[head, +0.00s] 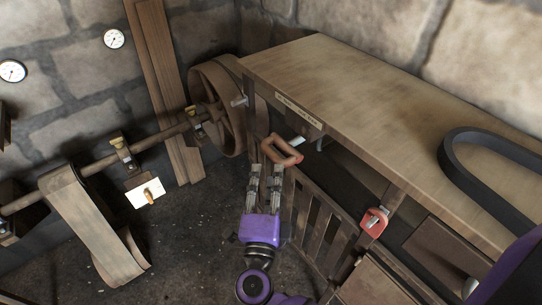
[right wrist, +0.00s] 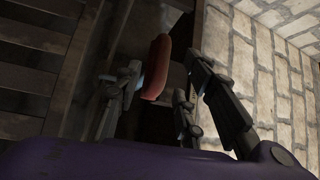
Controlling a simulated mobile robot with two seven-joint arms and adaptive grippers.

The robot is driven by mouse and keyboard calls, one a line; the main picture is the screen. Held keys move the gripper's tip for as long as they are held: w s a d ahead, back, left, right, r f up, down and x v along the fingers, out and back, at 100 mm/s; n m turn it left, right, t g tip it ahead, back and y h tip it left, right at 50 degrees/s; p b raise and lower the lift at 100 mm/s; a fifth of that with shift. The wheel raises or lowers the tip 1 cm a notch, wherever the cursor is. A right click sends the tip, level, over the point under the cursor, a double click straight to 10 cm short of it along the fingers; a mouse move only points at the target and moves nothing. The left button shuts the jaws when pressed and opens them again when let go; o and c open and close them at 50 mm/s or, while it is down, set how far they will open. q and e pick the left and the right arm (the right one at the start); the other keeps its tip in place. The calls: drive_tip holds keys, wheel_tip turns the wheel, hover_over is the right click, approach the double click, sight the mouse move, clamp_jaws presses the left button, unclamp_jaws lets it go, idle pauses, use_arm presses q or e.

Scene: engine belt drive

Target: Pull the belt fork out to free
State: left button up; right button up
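A red-orange loop handle (head: 282,151), which looks like the grip of the belt fork, sits at the near left end of the wooden bench, under a small label plate (head: 299,110). A pale metal piece shows beside it. My right gripper (head: 266,168) is just below the handle with its fingers apart. In the right wrist view the red handle (right wrist: 156,68) shows between the spread fingers of the right gripper (right wrist: 162,80); I cannot tell whether they touch it. The fork's far end is hidden. My left gripper is not in view.
The wooden bench (head: 330,75) carries a black belt (head: 455,165). A second red handle (head: 374,222) is on its front. A slatted gate (head: 318,225) stands below. At left are a shaft (head: 95,167), a large pulley (head: 222,105) and a hanging flat belt (head: 90,225). Floor between is clear.

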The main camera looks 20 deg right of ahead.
sight(273, 156)
drive_tip(key=x, duration=0.3)
drive_tip(key=p+x, duration=0.1)
drive_tip(key=x, duration=0.2)
drive_tip(key=shift+d+r, duration=0.2)
drive_tip(key=shift+r, duration=0.05)
drive_tip(key=shift+w+d, duration=0.2)
drive_tip(key=shift+w, duration=0.4)
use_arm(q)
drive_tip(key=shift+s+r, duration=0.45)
use_arm(e)
drive_tip(key=shift+f, duration=0.1)
clamp_jaws()
